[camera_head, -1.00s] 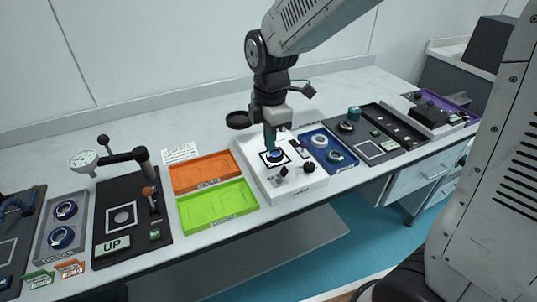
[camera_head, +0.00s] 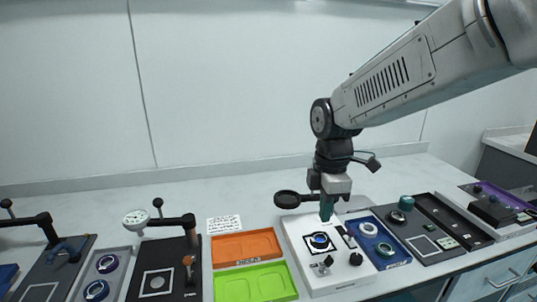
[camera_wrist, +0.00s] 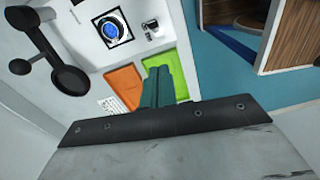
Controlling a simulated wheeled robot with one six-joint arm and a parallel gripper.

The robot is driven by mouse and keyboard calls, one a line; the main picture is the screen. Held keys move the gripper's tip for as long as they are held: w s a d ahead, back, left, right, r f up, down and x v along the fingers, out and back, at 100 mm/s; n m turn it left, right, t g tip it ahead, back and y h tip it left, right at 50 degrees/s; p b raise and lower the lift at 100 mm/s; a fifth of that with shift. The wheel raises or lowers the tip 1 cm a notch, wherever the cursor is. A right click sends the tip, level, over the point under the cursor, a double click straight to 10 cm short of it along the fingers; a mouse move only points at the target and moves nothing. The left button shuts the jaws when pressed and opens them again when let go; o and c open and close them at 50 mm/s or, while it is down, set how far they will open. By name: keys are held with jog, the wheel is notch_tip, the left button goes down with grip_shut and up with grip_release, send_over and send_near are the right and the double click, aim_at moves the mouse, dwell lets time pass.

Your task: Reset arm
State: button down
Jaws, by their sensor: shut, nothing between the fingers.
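My gripper (camera_head: 327,208) hangs above the white device box (camera_head: 293,236), with its teal fingers shut and empty. In the head view the fingertips are just above a round blue-and-black part (camera_head: 320,240) that sits on a black square on the box. The fingers (camera_wrist: 158,84) also show in the wrist view, pressed together, with the round part (camera_wrist: 111,28) ahead of them and apart from them. My arm reaches in from the upper right of the head view.
An orange tray (camera_head: 246,260) and a lime tray (camera_head: 283,292) lie left of the box. A blue tray (camera_head: 405,262) with ring parts is to its right. A black round-ended stand (camera_head: 287,199) rises behind the box. Black press fixtures (camera_head: 150,296) stand further left.

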jog(key=s+d+r+m, duration=0.1)
jog(key=s+d+m, duration=0.2)
jog(key=s+m, duration=0.3)
jog(key=s+d+r+m+t, duration=0.1)
jog(key=s+d+r+m, duration=0.1)
jog(key=s+m, duration=0.4)
jog(key=s+d+r+m, duration=0.1)
jog(key=s+d+m, duration=0.3)
jog(key=s, duration=0.6)
jog(key=shift+s+d+r+m+t, duration=0.15)
jog(key=shift+s+r+m+t, duration=0.15)
jog(key=shift+m, duration=0.8)
